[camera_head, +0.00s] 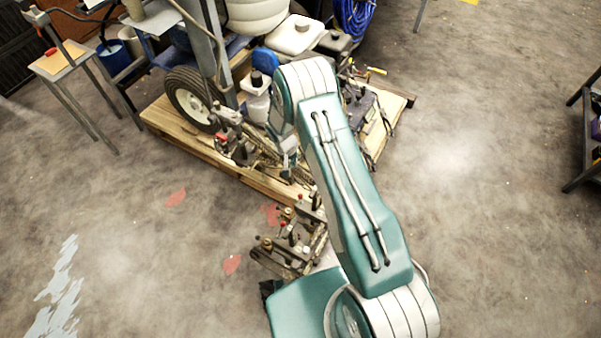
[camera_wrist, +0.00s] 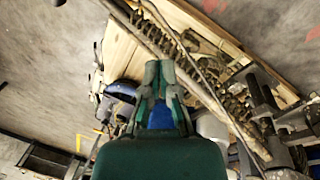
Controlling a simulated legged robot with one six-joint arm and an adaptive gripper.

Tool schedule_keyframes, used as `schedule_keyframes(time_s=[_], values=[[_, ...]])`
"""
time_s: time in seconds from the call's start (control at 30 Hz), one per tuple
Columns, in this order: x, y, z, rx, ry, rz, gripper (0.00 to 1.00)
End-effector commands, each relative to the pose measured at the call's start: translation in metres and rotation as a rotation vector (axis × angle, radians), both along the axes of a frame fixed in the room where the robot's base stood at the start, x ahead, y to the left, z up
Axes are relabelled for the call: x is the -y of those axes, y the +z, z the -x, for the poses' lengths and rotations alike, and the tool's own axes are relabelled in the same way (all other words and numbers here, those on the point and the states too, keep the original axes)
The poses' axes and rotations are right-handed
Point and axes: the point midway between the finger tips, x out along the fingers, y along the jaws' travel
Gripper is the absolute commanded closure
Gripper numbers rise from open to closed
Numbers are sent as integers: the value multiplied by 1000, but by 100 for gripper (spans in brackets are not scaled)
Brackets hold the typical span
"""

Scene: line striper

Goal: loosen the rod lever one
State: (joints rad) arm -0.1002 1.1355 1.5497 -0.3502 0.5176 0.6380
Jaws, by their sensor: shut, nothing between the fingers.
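The line striper stands on a wooden pallet (camera_head: 190,148), with its large black tyre (camera_head: 188,100) at the left. A clamp assembly with a red part (camera_head: 222,138) sits on the machine's front side, left of my gripper. Another metal assembly with several small knobs (camera_head: 285,250) lies lower, close to my body. I cannot tell which part is rod lever one. My gripper (camera_head: 288,172) points down over the pallet's near edge, partly hidden by my arm. In the wrist view my gripper (camera_wrist: 160,68) is shut and empty, below a long rod with a coil spring (camera_wrist: 170,45).
A small side table (camera_head: 58,60) and a blue bucket (camera_head: 113,55) stand at the upper left. A white jug (camera_head: 257,103) and white tank (camera_head: 294,36) are on the machine. A dark shelf (camera_head: 585,140) is at the right edge. The floor left and right is clear.

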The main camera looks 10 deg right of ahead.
Motion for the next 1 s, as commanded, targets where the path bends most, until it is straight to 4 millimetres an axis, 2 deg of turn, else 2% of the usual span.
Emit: schedule_keyframes(time_s=[0.3, 0.57, 0.8, 1.0], values=[[14, -55, 2, -2, -1, -6, 100], [19, -92, 3, -2, -3, -3, 100], [14, -99, 29, -2, 1, -2, 100], [12, -102, 39, 1, -2, -4, 100]])
